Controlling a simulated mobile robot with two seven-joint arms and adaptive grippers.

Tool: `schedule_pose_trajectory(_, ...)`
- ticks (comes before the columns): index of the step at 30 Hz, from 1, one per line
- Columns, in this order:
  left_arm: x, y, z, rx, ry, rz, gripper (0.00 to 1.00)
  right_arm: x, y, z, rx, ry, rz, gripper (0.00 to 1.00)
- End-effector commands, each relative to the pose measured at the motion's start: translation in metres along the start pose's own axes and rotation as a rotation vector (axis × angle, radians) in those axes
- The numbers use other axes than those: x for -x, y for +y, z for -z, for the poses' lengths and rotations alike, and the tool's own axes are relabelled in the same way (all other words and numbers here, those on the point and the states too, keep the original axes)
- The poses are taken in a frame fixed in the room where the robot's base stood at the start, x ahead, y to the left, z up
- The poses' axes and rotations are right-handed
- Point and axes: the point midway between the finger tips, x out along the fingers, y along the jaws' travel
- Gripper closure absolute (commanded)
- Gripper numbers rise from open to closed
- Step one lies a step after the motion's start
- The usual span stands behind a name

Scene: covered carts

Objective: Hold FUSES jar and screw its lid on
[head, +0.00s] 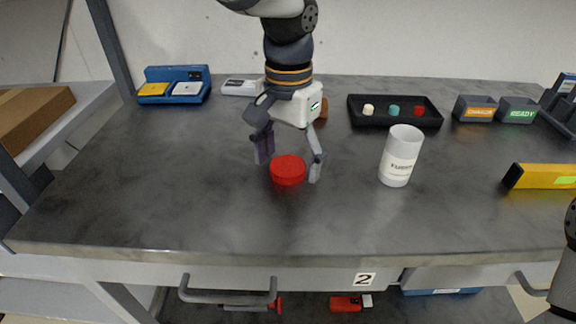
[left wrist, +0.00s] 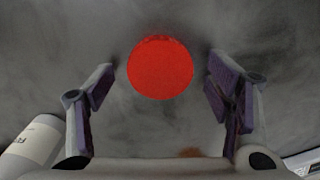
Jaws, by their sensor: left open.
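The red lid (head: 287,172) lies flat on the grey bench top. My left gripper (head: 290,167) is open above it, pointing down, with a finger to either side of the lid. In the left wrist view the lid (left wrist: 160,68) shows as a red disc between the open fingers (left wrist: 160,92), with gaps on both sides. The white FUSES jar (head: 400,156) stands upright and open-topped to the right of the lid. Part of the jar (left wrist: 35,143) shows at the lower left of the left wrist view. My right gripper is not in view.
A black tray (head: 394,121) with several small coloured pieces lies behind the jar. A yellow-and-black object (head: 545,176) lies at the right. A blue holder (head: 173,86) stands at the back left. The bench front and left side are clear.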

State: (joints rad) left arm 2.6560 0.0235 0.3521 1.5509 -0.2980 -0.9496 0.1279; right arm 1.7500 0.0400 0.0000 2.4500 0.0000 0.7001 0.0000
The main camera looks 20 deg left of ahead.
Motion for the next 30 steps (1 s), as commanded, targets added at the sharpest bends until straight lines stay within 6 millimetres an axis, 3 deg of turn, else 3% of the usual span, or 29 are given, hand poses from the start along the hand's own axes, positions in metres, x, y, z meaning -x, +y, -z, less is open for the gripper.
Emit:
schedule_pose_trajectory(2,0.0,0.0,0.0,0.0,0.0,0.0,0.31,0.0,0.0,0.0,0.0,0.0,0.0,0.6)
schedule_pose_trajectory(6,0.0,0.0,0.0,0.0,0.0,0.0,0.6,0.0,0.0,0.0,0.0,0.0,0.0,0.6)
schedule_pose_trajectory(7,0.0,0.0,0.0,0.0,0.0,0.0,0.62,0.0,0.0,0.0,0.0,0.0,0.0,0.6)
schedule_pose_trajectory(20,0.005,0.0,0.001,0.0,0.002,0.0,0.62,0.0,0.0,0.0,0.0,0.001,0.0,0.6)
schedule_pose_trajectory(26,0.036,0.002,0.001,0.0,0.004,0.001,0.62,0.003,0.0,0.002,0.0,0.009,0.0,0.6)
schedule_pose_trajectory(30,0.068,0.028,-0.004,-0.002,0.007,0.004,0.62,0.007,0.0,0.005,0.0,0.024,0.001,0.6)
